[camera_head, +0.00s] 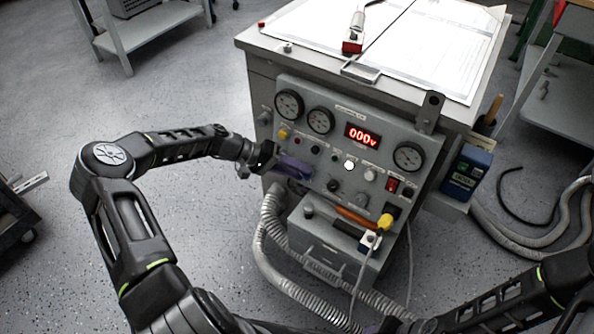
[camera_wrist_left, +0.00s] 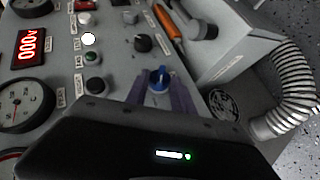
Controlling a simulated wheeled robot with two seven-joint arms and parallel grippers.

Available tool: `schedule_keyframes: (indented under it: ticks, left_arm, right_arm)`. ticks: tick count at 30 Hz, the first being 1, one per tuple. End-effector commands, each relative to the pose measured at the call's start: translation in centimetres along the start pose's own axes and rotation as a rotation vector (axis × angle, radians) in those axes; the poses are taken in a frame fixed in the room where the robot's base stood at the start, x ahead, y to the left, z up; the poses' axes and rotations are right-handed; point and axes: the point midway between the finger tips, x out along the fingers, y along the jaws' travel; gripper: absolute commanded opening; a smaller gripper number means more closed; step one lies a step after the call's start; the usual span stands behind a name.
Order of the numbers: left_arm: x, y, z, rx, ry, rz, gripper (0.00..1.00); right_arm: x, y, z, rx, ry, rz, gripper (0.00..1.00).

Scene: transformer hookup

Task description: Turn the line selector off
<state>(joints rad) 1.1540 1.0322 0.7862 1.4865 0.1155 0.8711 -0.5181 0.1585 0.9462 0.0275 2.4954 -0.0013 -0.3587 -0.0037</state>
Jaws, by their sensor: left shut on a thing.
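The panel (camera_head: 338,145) of the grey test bench carries dials, knobs and a red display (camera_head: 362,134) reading 000v. A blue selector knob (camera_wrist_left: 158,78) with a pointer shape sits low on the panel in the left wrist view; its label cannot be read. My left gripper (camera_head: 300,170) has its purple fingers at the panel's lower left. In the left wrist view, the fingers (camera_wrist_left: 159,92) stand on either side of the blue knob and are shut on it. In the head view they hide the knob. My right gripper (camera_head: 390,325) is only partly visible at the bottom edge.
An orange-handled tool (camera_head: 356,218) and a yellow plug (camera_head: 385,221) are by the grey box (camera_head: 325,240) below the panel. A ribbed hose (camera_head: 268,235) curves round the box. Papers (camera_head: 430,45) lie on the bench top. Open floor lies to the left.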

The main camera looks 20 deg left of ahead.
Motion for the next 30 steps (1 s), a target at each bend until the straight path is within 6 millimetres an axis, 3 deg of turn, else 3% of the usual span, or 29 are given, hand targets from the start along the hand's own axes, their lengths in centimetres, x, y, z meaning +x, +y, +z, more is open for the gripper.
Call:
schedule_keyframes:
  ticks: [4, 5, 12, 22, 30]
  left_arm:
    - [0.0, 0.0, 0.0, -0.001, 0.000, -0.001, 0.00]
    - [0.0, 0.0, 0.0, -0.001, 0.000, -0.001, 0.32]
    - [0.0, 0.0, 0.0, 0.000, -0.001, -0.001, 0.51]
    - [-0.4, 0.0, 0.0, 0.000, 0.000, -0.002, 0.51]
    - [-3.9, -0.1, -0.1, 0.000, 0.002, -0.004, 0.51]
  right_arm:
    - [0.0, 0.0, 0.0, 0.000, 0.000, 0.000, 0.36]
    - [0.0, 0.0, 0.0, 0.000, 0.000, 0.000, 0.36]
    - [0.0, 0.0, 0.0, 0.000, 0.000, 0.000, 0.36]
    - [0.0, 0.0, 0.0, 0.000, 0.000, 0.000, 0.36]
    - [-0.3, -0.1, 0.0, 0.000, 0.000, 0.000, 0.36]
